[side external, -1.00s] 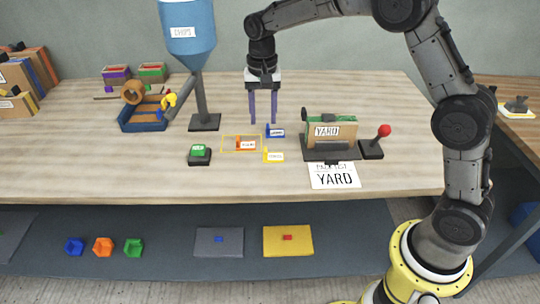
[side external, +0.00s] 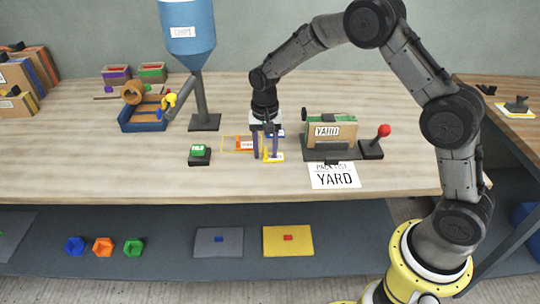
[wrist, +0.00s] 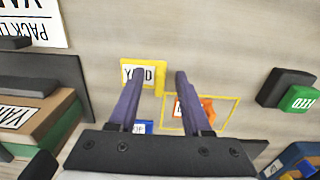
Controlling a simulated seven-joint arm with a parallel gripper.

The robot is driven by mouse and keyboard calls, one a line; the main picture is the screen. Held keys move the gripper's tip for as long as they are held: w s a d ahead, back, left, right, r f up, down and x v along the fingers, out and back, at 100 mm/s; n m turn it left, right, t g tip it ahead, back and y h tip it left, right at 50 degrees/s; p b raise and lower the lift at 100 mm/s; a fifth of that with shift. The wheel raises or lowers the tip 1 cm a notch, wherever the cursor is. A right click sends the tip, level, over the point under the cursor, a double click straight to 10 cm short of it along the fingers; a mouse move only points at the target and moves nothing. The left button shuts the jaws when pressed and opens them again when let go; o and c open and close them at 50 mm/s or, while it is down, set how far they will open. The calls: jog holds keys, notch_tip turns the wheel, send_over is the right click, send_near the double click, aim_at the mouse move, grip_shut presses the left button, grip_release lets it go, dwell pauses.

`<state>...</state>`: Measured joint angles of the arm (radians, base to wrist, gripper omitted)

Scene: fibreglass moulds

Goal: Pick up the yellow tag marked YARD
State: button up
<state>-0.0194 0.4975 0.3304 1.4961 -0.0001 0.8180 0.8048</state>
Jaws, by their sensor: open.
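The yellow tag (side external: 278,156) lies on the wooden table, partly hidden by a finger in the side view. My gripper (side external: 265,157) is open and points down at the tag. Whether the fingers touch the tag or table I cannot tell.
An orange tag (wrist: 208,106) lies in a yellow outlined rectangle (wrist: 236,104) close to the right finger. A blue tag (wrist: 143,127) lies behind the fingers. The machine with the YARD sign (side external: 330,145) and red-knobbed lever stands right; a green button (side external: 198,150) is left.

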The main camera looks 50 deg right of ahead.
grip_shut()
dwell(0.5)
